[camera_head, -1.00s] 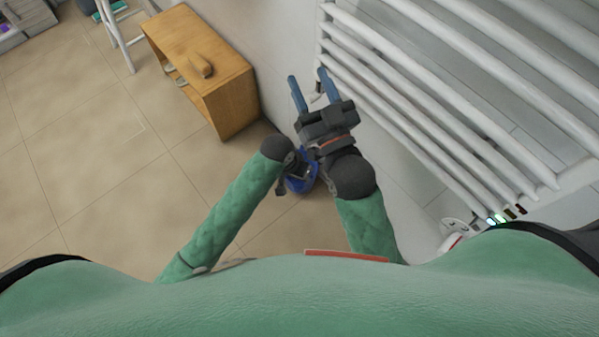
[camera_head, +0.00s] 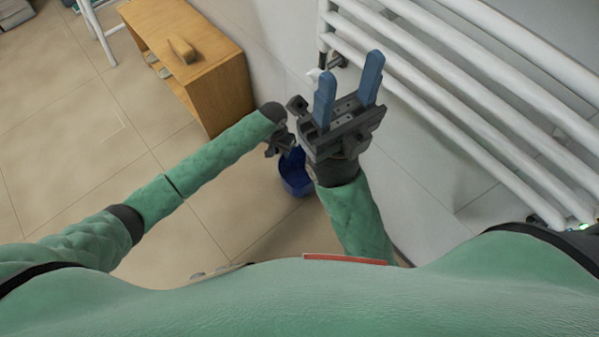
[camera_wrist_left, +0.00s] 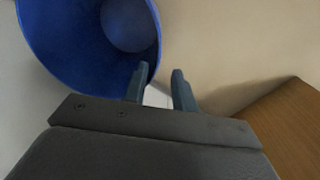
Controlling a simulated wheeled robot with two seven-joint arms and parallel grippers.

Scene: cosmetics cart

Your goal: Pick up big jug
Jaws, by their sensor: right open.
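A deep blue, round, open-topped container (camera_head: 295,174) stands on the floor below my two arms, partly hidden by them. No handle or spout shows, so I cannot tell if it is the big jug. In the left wrist view its open mouth (camera_wrist_left: 65,45) fills the upper left. My left gripper (camera_head: 276,148) is beside it, small and partly dark in the head view. In the left wrist view its two fingers (camera_wrist_left: 161,70) are apart with nothing clear between them, the left one overlapping the rim; contact is unclear. My right gripper (camera_head: 349,66) is open and empty, fingers pointing up the picture.
A wooden cabinet (camera_head: 185,50) with a small brown object (camera_head: 182,50) on top stands at the upper left. A white tubular rack (camera_head: 470,90) lines the wall at the right, close to my right gripper. The tiled floor (camera_head: 75,150) at the left is clear.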

